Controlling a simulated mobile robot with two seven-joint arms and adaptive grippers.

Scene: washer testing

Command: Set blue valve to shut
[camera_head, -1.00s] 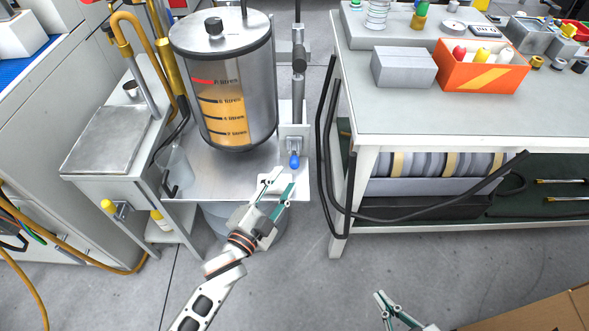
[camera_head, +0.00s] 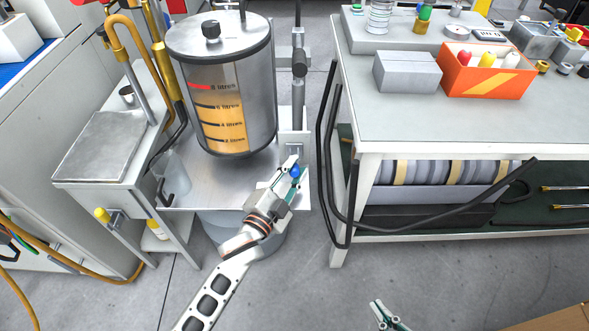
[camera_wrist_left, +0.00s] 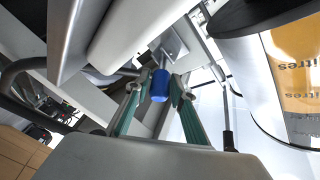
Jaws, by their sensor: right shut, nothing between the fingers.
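The blue valve handle (camera_head: 295,172) is on a metal fitting at the right side of the steel tank stand. My left gripper (camera_head: 293,167) reaches it from the front, with its fingers on either side of the handle. In the left wrist view the blue handle (camera_wrist_left: 160,85) lies between the two green fingers (camera_wrist_left: 157,88). There is a gap on the left; the right finger is very close to the handle, and I cannot tell if it touches. My right gripper (camera_head: 379,310) is shut and empty, low over the floor at the bottom edge.
The steel tank (camera_head: 224,85) with a litre scale stands just behind and left of the valve. A workbench (camera_head: 440,130) with black hoses (camera_head: 325,150) at its near side is close on the right. A side shelf (camera_head: 100,145) stands left. The floor in front is clear.

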